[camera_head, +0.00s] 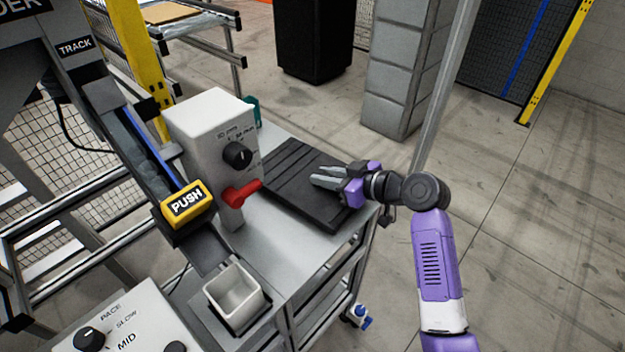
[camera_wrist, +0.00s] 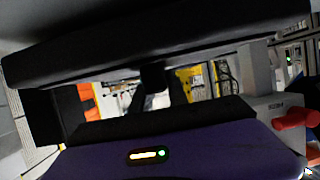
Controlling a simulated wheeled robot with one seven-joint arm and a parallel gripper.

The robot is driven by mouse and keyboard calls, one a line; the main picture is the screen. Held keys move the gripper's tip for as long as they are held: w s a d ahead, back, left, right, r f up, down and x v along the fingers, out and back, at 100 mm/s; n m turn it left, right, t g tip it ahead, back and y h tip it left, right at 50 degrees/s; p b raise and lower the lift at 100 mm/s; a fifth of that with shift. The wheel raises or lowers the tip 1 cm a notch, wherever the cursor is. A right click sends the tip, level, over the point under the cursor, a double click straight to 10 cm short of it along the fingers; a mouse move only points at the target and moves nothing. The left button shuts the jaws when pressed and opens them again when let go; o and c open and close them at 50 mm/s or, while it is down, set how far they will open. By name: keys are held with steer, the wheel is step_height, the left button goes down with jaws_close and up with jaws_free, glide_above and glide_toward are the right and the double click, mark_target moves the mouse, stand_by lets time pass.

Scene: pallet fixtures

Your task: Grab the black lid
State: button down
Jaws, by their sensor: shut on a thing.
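The black lid (camera_head: 290,165) is a flat, dark, ridged panel over the grey bench, right of the white control box. In the wrist view the black lid (camera_wrist: 160,38) is a wide dark slab across the top. My gripper (camera_head: 322,178) reaches in from the right, its grey fingers at the lid's right part. My gripper is shut on the lid; in the wrist view a small dark block (camera_wrist: 152,76) shows below the slab. The exact contact is hidden, and I cannot tell whether the lid is clear of the bench.
The white control box (camera_head: 212,135) has a black knob and a red handle (camera_head: 241,193) close to the lid's left side. A yellow PUSH block (camera_head: 187,203) sits on a chute above a white cup (camera_head: 235,293). A grey post (camera_head: 437,95) stands behind my arm. Open floor lies to the right.

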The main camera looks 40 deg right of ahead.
steer(key=shift+r, duration=0.25)
